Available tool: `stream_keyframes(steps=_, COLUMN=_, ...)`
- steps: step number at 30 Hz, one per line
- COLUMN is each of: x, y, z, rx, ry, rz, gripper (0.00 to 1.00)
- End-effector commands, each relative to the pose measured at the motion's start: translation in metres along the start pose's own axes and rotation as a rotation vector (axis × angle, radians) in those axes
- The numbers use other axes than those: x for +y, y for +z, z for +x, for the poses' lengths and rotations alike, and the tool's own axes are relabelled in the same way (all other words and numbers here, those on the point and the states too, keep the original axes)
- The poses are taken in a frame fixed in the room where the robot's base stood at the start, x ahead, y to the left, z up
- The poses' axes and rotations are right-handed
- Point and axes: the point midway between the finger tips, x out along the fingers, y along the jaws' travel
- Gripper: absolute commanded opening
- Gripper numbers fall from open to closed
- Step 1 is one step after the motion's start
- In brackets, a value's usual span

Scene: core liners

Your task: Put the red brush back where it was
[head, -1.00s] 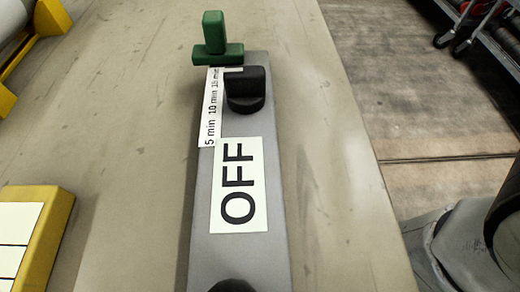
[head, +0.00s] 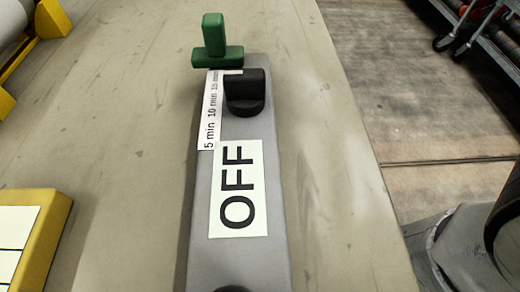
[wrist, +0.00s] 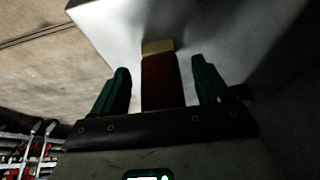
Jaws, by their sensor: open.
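In the wrist view a dark red block with a tan end (wrist: 163,82), apparently the red brush, stands between the two green fingers of my gripper (wrist: 160,64). The fingers are open, with a visible gap on each side of it. Its near end is hidden behind the gripper's body. The tan end points toward a pale grey surface (wrist: 112,28); I cannot tell whether they touch.
In the head view a grey strip (head: 210,245) with an OFF label (head: 238,190) and a black knob (head: 244,92) lies on a worn table (head: 335,190). A green T-shaped piece (head: 217,45) stands at its far end. A yellow-edged tray (head: 48,235) is at left.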

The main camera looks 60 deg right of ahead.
Motion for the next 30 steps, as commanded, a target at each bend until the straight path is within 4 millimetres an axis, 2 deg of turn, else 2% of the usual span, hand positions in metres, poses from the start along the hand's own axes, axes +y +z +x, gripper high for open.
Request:
stream_keyframes(steps=5, x=-0.001, y=-0.002, z=-0.027, rx=0.001, ry=-0.002, rz=-0.001, gripper=0.76)
stream_keyframes(steps=12, x=-0.001, y=-0.002, z=-0.078, rx=0.001, ry=-0.001, rz=-0.002, gripper=0.76)
stream_keyframes(steps=18, x=-0.001, y=-0.002, z=-0.108, rx=0.002, ry=-0.001, rz=0.000, gripper=0.76)
stream_keyframes(steps=26, x=0.000, y=0.000, z=-0.120, rx=-0.001, ry=0.000, rz=-0.003, gripper=0.76)
stream_keyframes(steps=28, x=0.003, y=0.009, z=-0.121, rx=-0.015, ry=-0.004, rz=-0.033, gripper=0.76)
stream_keyframes(steps=30, x=0.009, y=0.028, z=-0.123, rx=-0.049, ry=-0.015, rz=-0.110, gripper=0.76)
